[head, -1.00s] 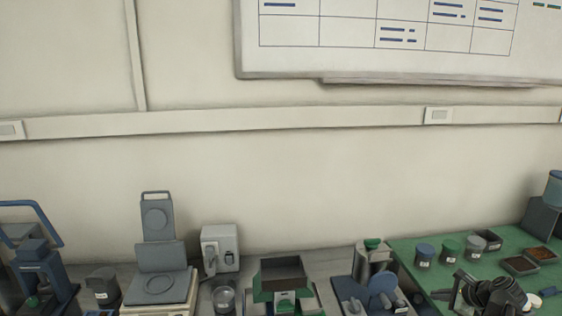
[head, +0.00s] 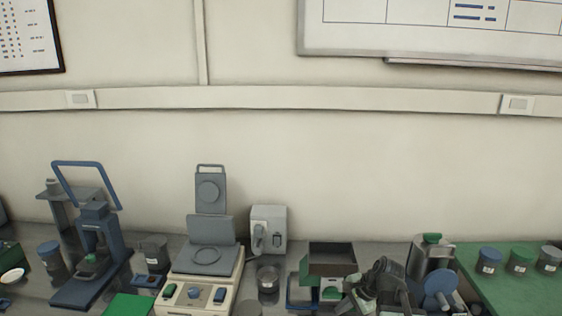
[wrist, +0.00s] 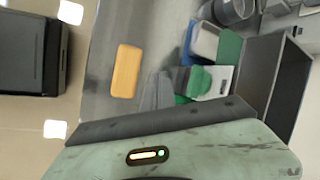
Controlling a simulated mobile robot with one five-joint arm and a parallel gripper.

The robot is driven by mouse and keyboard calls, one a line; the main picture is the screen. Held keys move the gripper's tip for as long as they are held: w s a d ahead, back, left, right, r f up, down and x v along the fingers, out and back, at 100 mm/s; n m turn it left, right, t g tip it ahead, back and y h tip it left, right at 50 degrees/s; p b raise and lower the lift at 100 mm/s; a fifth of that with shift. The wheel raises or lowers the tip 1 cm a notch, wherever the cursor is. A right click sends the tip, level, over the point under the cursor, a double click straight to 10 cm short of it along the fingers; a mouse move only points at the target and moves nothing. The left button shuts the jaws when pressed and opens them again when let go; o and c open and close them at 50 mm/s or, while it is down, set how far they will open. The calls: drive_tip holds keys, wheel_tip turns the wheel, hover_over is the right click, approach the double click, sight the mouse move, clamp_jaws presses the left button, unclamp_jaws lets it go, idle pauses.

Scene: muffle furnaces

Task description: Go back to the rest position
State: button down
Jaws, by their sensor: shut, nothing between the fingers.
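My gripper (head: 380,276) shows in the head view as a dark, jointed shape at the lower middle right, at the end of my arm. It is shut and holds nothing. It stands in front of the bench, overlapping the open grey box (head: 331,258) and the blue-disc device (head: 438,288) in the picture. Its fingertips are hard to make out.
A balance-like instrument (head: 207,262), a blue press (head: 95,255) and a white device (head: 269,230) stand along the bench. Lidded jars (head: 489,260) stand on a green mat (head: 510,292) at right. The wrist view shows an orange block (wrist: 126,71) on a grey surface.

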drive_tip(key=s+a+f+n, duration=0.1)
drive_tip(key=a, duration=0.1)
drive_tip(key=s+a+f+n+g+h+b, duration=0.1)
drive_tip(key=a+n, duration=0.1)
drive_tip(key=s+a+f+n, duration=0.2)
drive_tip(key=a, duration=0.1)
drive_tip(key=shift+s+g, duration=0.1)
drive_tip(key=shift+g, duration=0.3)
drive_tip(key=s+n, duration=0.1)
drive_tip(key=s+n+h, duration=0.1)
drive_tip(key=n, duration=0.1)
drive_tip(key=shift+d+f+g+h, duration=0.1)
drive_tip(key=shift+f+g+h, duration=0.2)
drive_tip(key=shift+f+g, duration=0.1)
drive_tip(key=s+d+n, duration=0.1)
drive_tip(key=d+n+h, duration=0.1)
drive_tip(key=s+d+n+g, duration=0.1)
drive_tip(key=d+n, duration=0.1)
drive_tip(key=shift+s+h, duration=0.35)
drive_tip(key=shift+h, duration=0.05)
drive_tip(key=shift+n, duration=0.5)
drive_tip(key=c, duration=2.1)
unclamp_jaws()
drive_tip(key=shift+c, duration=0.2)
